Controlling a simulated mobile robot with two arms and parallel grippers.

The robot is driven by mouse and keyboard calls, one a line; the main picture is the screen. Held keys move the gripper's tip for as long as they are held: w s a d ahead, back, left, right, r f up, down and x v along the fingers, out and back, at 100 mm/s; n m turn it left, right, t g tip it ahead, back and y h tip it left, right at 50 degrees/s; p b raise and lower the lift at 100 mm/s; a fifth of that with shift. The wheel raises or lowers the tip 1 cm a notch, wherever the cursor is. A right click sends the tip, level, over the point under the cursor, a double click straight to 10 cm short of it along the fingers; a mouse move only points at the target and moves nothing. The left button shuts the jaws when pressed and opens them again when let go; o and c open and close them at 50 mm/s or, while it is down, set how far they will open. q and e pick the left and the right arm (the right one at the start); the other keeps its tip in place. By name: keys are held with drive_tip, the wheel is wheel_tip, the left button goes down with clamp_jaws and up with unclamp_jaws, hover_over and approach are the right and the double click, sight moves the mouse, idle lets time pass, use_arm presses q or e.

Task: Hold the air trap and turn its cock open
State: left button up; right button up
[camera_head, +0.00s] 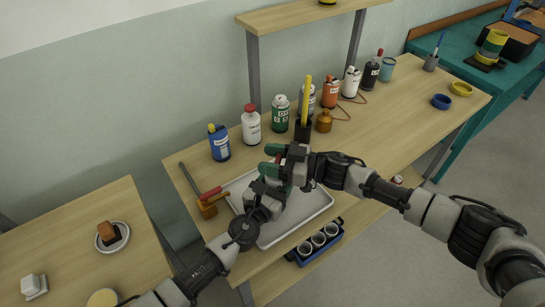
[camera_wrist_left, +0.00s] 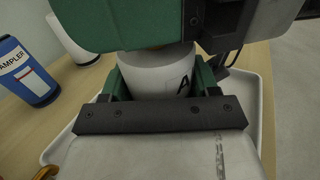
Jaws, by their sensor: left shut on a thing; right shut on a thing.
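The air trap (camera_wrist_left: 158,76) is a white cylinder with a dark letter A in the left wrist view. My left gripper (camera_wrist_left: 160,92) is shut around its body, with green fingers on both sides. My right gripper (camera_head: 284,153) is directly above the left gripper (camera_head: 272,178) in the head view. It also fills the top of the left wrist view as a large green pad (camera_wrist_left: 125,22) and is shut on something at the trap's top. The cock is mostly hidden there; only a small brownish edge shows under the pad, so its angle cannot be told.
A pale tray (camera_head: 315,207) lies under my grippers. Several bottles, including a blue one (camera_head: 219,143) and a white one (camera_head: 251,124), stand along the back.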

use_arm(q)
drive_tip(key=shift+s+d, duration=0.1)
use_arm(e)
drive_tip(key=n+g, duration=0.3)
drive_tip(key=g, duration=0.2)
drive_tip(key=n+g, duration=0.2)
drive_tip(key=g, duration=0.1)
drive_tip(key=shift+s+a+n, duration=0.3)
drive_tip(key=shift+s+a, duration=0.05)
drive_tip(key=shift+s+n+g+h, duration=0.15)
drive_tip(key=shift+n+g+h, duration=0.5)
drive_tip(key=shift+g, duration=0.6)
drive_tip(key=shift+s+n+g+h, duration=0.15)
drive_tip(key=shift+n+g+h, duration=0.3)
drive_tip(key=shift+n+g, duration=0.6)
drive_tip(key=shift+s+g, duration=0.15)
drive_tip(key=shift+g, duration=0.45)
drive_tip(key=o, duration=0.9)
drive_tip(key=shift+o, duration=0.2)
wheel_tip(320, 180, up, 10)
